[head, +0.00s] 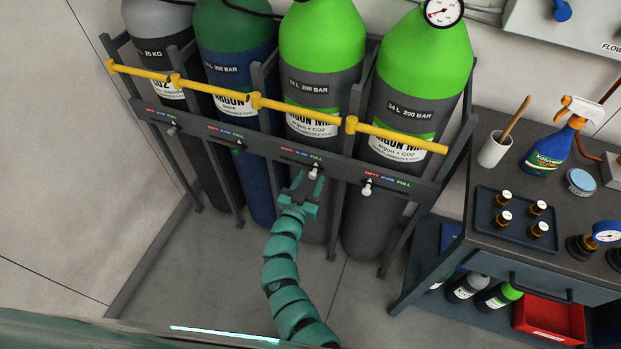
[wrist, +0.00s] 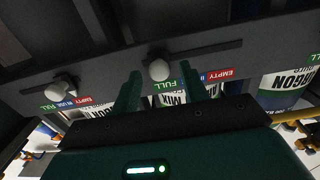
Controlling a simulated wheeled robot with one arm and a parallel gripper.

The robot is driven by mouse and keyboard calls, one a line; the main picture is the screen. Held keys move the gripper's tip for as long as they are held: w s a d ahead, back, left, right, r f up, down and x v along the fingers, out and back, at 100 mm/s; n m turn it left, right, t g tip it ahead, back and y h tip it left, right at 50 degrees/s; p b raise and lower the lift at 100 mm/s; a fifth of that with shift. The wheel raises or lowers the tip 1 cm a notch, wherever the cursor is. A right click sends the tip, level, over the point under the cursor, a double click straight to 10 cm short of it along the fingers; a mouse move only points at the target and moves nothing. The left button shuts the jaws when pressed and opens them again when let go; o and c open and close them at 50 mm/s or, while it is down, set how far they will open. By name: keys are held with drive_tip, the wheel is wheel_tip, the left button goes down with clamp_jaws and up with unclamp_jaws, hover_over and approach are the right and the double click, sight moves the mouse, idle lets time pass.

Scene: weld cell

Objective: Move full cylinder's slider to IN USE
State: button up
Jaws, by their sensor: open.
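The third cylinder from the left (head: 322,50), bright green with a dark grey band, has its slider, a pale knob (head: 314,173), at the FULL end of its EMPTY / IN USE / FULL label. My gripper (head: 308,184) is open just below this knob in the head view. In the wrist view, the knob (wrist: 158,69) shows between the tips of my open gripper (wrist: 156,86), near the green FULL mark. Whether a finger touches it, I cannot tell. The fourth cylinder's slider (head: 367,188) sits near EMPTY; it also shows in the wrist view (wrist: 62,88).
A dark rack rail (head: 260,155) carries the sliders, with yellow bars (head: 290,108) above it. A grey cylinder (head: 155,20) and a dark green one (head: 232,35) stand left. At right, a workbench (head: 540,235) holds a tray and spray bottle. Floor at lower left is clear.

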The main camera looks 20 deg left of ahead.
sight(302, 163)
drive_tip(key=shift+w+d, duration=0.1)
drive_tip(key=shift+w, duration=0.35)
clamp_jaws()
drive_tip(key=shift+a+b, duration=0.4)
drive_tip(key=shift+a, duration=1.9)
unclamp_jaws()
